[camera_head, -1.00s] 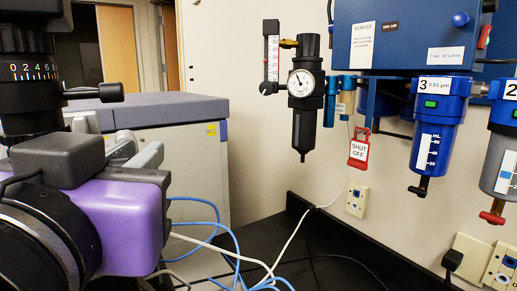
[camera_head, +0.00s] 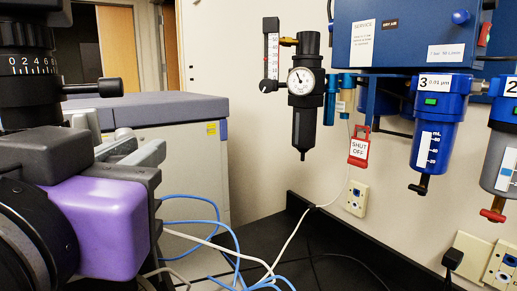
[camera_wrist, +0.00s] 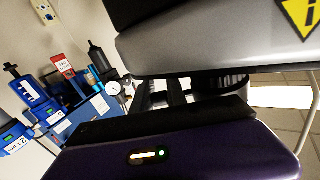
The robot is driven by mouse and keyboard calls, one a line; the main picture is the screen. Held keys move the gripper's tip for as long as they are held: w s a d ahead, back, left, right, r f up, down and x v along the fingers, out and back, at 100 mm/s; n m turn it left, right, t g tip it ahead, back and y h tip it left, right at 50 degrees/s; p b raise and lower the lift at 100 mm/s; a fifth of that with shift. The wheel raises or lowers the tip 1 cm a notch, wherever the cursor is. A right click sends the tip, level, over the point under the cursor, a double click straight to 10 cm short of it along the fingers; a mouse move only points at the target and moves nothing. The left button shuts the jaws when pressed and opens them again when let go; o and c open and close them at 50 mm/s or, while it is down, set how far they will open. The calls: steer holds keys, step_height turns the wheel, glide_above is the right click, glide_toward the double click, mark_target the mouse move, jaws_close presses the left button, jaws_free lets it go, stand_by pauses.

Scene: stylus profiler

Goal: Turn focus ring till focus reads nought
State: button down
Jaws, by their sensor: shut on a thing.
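A black focus ring (camera_head: 28,92) stands at the left edge of the head view, below a black band marked with white figures 0, 2, 4, 6 and ticks. A short black rod with a knob sticks out to its right. My gripper (camera_head: 85,120) has a purple body and grey fingers, close in front of and below the band. In the wrist view a dark ribbed round part (camera_wrist: 236,82) shows between the purple body and a grey housing. My gripper is shut on the ring, though the contact is largely hidden. No focus readout is legible.
A grey cabinet (camera_head: 180,140) stands behind. Blue and white cables (camera_head: 235,250) loop over the black bench (camera_head: 340,240). A pressure gauge (camera_head: 301,80), a blue box (camera_head: 400,35) and blue filters (camera_head: 437,125) hang on the wall at right. The grey housing (camera_wrist: 220,35) is close in the wrist view.

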steer(key=shift+s+d+m+h+b, duration=0.15)
steer(key=shift+s+m+h+b, duration=0.15)
steer(key=shift+m+h, duration=0.4)
steer(key=shift+s+d+m+h+b, duration=0.25)
steer(key=shift+s+m+h, duration=0.1)
steer(key=shift+h, duration=0.6)
steer(key=shift+s+d+m+h+b, duration=0.1)
steer(key=shift+s+m+h+b, duration=0.2)
steer(key=shift+m+h, duration=0.4)
steer(key=c, duration=1.6)
jaws_free()
steer(key=s+a+b, duration=0.1)
steer(key=s+b, duration=0.1)
steer(key=s, duration=0.5)
steer(key=shift+s+a, duration=0.25)
steer(key=shift+s, duration=0.05)
